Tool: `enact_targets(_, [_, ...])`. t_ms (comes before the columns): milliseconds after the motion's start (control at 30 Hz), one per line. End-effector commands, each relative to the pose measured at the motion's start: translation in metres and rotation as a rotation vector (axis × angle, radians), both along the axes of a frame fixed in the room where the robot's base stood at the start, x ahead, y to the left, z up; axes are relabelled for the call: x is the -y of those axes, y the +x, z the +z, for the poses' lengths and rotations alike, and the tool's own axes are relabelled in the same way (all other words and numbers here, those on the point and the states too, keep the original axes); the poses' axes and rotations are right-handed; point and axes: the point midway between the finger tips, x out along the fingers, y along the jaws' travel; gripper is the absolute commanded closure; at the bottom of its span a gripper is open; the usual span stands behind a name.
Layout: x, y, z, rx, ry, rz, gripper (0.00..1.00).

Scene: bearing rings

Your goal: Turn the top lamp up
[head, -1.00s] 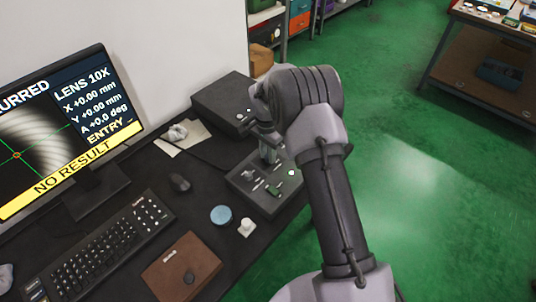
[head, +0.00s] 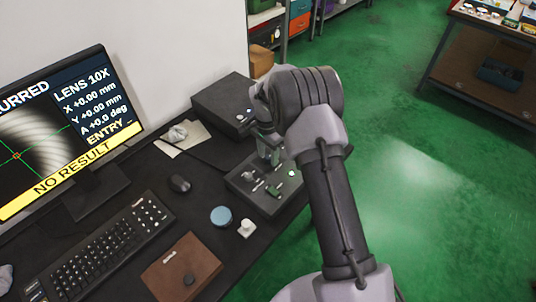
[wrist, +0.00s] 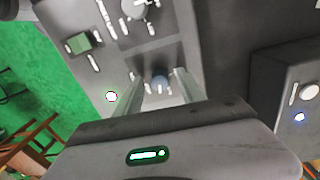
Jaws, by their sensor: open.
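A dark control panel (head: 262,187) with switches, a green-lit button and small marks lies on the desk. In the wrist view the panel (wrist: 110,62) fills the upper middle. A small blue-grey knob (wrist: 160,84) shows between the two fingers of my gripper (wrist: 163,74). The fingers are open, one on each side of the knob, and I cannot tell whether they touch it. In the head view my gripper (head: 268,152) is over the far part of the panel, partly hidden by my arm. The knob's label is not readable, and no top lamp itself is identifiable.
A monitor (head: 60,125) reads "NO RESULT". A dark box (head: 222,103) stands behind the panel; in the wrist view a box with a white button (wrist: 309,91) is at right.

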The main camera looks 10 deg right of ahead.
Motion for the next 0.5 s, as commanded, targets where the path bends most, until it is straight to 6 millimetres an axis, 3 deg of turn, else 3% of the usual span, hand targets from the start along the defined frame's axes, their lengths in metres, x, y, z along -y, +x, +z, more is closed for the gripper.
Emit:
enact_targets(167, [0.000,0.002,0.026,0.004,0.000,0.000,0.53])
enact_targets(500, [-0.002,0.005,0.138,0.002,0.000,0.000,0.53])
